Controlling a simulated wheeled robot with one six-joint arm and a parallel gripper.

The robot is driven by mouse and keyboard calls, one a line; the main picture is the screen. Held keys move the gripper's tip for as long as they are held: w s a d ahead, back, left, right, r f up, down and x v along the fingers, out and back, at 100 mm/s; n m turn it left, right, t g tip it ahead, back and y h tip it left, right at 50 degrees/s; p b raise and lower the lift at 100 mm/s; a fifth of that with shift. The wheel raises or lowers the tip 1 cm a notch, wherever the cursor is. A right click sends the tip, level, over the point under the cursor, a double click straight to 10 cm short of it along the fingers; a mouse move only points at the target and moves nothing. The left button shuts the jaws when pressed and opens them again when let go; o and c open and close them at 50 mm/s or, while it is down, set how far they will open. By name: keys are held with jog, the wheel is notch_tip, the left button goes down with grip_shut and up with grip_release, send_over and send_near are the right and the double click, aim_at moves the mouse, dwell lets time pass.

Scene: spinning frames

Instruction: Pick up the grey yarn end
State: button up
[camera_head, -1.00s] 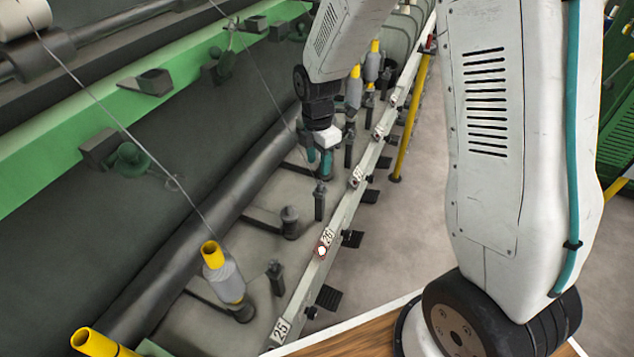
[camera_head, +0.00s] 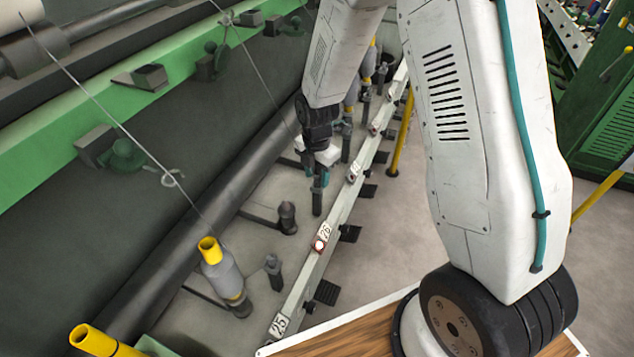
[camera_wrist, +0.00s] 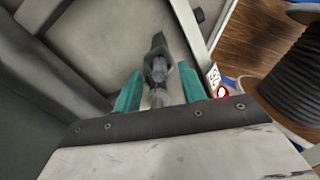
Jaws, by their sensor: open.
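My gripper (camera_head: 316,180) is open, low beside the white rail, with its teal fingers pointing down. In the wrist view my gripper (camera_wrist: 154,92) has a dark post with a grey upper part (camera_wrist: 158,72) between or just beyond its fingers; I cannot tell the exact depth. A thin grey yarn (camera_head: 258,72) runs from the green beam down towards my gripper, and its lower end is hidden or too small to make out. I see no yarn clearly in the wrist view. A bare dark spindle (camera_head: 287,218) stands left of my gripper.
A second yarn (camera_head: 100,108) leads to a grey bobbin with a yellow top (camera_head: 218,268). Another yellow tube (camera_head: 98,340) stands front left. The white rail (camera_head: 300,285) bears number plates and a red-white button (camera_head: 319,245). Dark posts line it. Floor (camera_head: 390,225) is clear to the right.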

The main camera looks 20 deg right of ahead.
jog(key=c, duration=0.8)
jog(key=shift+r, duration=0.1)
